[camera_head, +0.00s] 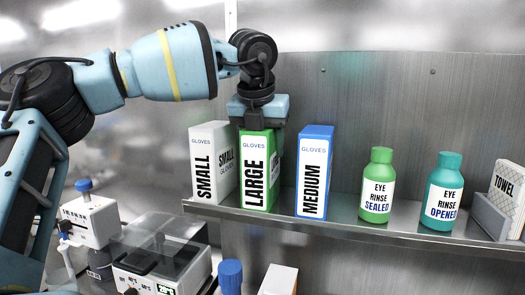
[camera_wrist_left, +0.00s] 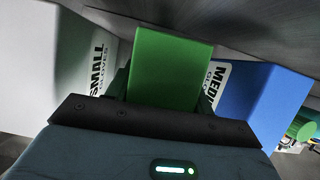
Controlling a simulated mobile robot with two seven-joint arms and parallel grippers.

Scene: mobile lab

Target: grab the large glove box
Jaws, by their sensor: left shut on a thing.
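The large glove box (camera_head: 256,172) is green with a white label reading LARGE. It stands upright on the metal shelf between the white small box and the blue medium box. My left gripper (camera_head: 259,124) points down over its top and is shut on it. In the left wrist view the green box (camera_wrist_left: 170,70) sits between the fingers of my left gripper (camera_wrist_left: 165,95). The box's lower end is hidden in the wrist view. My right gripper is not in view.
The small glove box (camera_head: 211,165) and the medium glove box (camera_head: 315,172) stand close on either side. Eye rinse bottles (camera_head: 377,186) (camera_head: 442,192) and a towel box (camera_head: 507,195) stand further right on the shelf (camera_head: 340,229). Lab devices (camera_head: 160,262) are below.

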